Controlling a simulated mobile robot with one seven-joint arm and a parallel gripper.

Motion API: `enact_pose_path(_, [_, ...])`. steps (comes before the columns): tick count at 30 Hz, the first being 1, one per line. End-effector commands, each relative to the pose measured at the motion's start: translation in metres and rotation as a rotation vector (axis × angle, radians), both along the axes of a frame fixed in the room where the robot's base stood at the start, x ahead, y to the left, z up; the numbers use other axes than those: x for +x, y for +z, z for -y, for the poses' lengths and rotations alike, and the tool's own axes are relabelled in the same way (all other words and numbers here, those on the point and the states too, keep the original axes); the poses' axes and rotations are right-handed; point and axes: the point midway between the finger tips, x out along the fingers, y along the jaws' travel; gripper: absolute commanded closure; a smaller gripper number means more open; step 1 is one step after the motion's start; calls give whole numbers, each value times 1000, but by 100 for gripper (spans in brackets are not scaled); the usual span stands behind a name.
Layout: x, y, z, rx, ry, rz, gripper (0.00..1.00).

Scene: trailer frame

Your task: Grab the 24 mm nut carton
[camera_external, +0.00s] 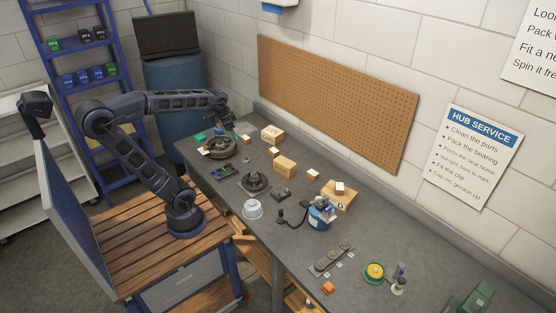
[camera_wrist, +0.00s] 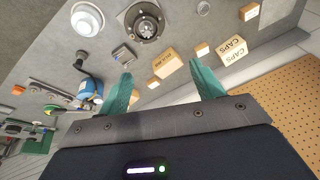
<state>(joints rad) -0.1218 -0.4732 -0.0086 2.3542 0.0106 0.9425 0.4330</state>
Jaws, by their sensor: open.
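No label that I can read shows which box is the 24 mm nut carton. Small green, black and blue boxes stand on the blue shelf rack, among them blue boxes (camera_external: 83,76), black boxes (camera_external: 92,34) and a green box (camera_external: 55,44); their print is too small to read. My gripper (camera_external: 226,126) hangs over the far end of the bench, well apart from the rack. In the wrist view my gripper (camera_wrist: 165,80) has its two teal fingers spread, with nothing held between them.
A blue barrel (camera_external: 174,90) stands between bench and rack. A pegboard (camera_external: 335,95) hangs behind the bench.

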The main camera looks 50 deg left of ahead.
Motion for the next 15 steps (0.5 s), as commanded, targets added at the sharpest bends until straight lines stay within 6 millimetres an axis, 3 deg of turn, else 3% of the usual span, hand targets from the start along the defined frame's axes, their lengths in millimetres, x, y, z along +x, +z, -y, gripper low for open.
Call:
enact_pose_path(8, [72,-7,-41,75,-192,-74,34])
enact_pose_path(15, [130,-24,-84,121,-366,-134,34])
